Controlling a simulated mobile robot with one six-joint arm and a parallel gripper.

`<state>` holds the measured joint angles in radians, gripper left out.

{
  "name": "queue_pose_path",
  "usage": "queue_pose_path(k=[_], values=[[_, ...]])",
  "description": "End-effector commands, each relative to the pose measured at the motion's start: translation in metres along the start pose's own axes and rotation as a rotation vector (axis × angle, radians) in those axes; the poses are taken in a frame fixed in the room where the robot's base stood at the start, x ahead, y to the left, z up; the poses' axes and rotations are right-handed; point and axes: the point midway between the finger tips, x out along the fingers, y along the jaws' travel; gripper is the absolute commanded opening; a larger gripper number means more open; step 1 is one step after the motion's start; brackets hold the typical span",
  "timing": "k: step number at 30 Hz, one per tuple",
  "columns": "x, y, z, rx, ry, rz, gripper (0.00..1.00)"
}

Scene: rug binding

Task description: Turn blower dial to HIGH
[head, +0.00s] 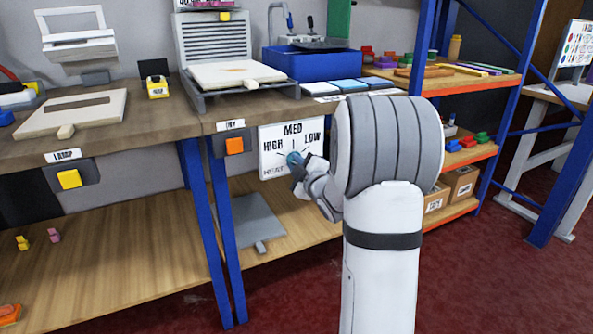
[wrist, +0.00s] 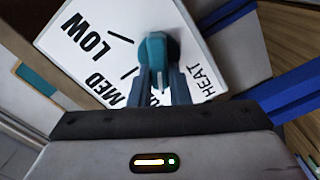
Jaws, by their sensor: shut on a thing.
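The white dial panel (head: 274,165) hangs under the edge of the middle bench. It is marked HIGH on the left, MED at the top and LOW on the right, with thin tick lines. The teal blower dial (head: 294,158) sits at its middle, partly hidden by my gripper (head: 299,172). In the wrist view the panel (wrist: 120,18) lies tilted, and my gripper (wrist: 160,85) is shut on the teal dial (wrist: 155,50). LOW and MED read to the left of the dial, HEAT to the right; HIGH is mostly covered by the fingers. I cannot tell which mark the dial points at.
An orange switch (head: 234,146) is left of the panel, and a yellow switch (head: 69,179) is under the LAMP label. Blue posts (head: 205,225) stand left of the panel. A grey flat plate (head: 246,220) lies on the lower shelf. Red floor is open in front.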

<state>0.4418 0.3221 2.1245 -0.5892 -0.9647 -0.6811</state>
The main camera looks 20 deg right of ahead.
Motion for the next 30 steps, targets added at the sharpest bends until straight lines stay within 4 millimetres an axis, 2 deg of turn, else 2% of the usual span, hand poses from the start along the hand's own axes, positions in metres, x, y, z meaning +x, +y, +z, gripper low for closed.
queue_pose_path(k=[15, 16, 21, 23, 30], values=[[0.0004, -0.0006, -0.0008, -0.02, 0.002, -0.002, 0.0], [0.0004, -0.0006, -0.0008, -0.02, 0.002, -0.001, 0.19], [0.0003, -0.0005, -0.0006, -0.019, 0.001, -0.001, 0.33], [0.0003, -0.0005, -0.0005, -0.018, 0.001, -0.001, 0.38], [-0.0005, -0.0002, -0.0004, -0.018, 0.001, -0.001, 0.38]])
